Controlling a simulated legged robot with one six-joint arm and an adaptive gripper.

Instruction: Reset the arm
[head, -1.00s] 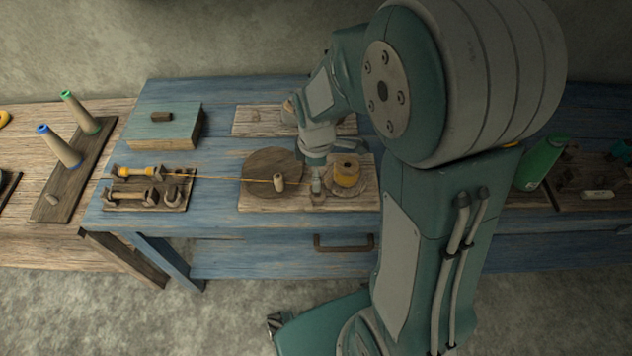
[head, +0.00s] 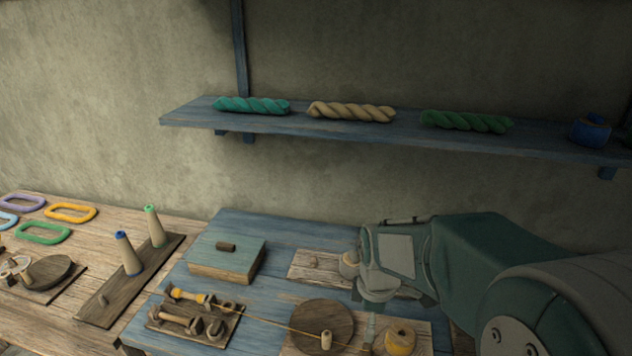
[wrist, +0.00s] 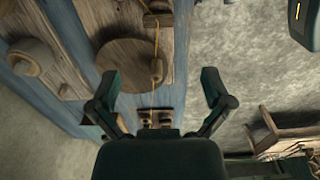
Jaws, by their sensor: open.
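My gripper (wrist: 163,95) is open and empty in the wrist view, its two dark fingers spread wide apart. Below it are the blue table, a round wooden disc (wrist: 128,66) and grey floor. In the head view my arm reaches in from the right, with its wrist over the table near a pale wooden board (head: 318,268); the fingers are hard to make out there. An orange yarn (head: 262,316) runs from a small wooden winder (head: 203,322) past a peg (head: 326,340) towards a yellow spool (head: 400,338).
A teal box (head: 222,262) sits on the blue table. Left of it a dark board (head: 112,302) holds two cones. A wall shelf (head: 380,135) with several skeins runs behind. A wooden stand (wrist: 285,128) shows at lower right in the wrist view.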

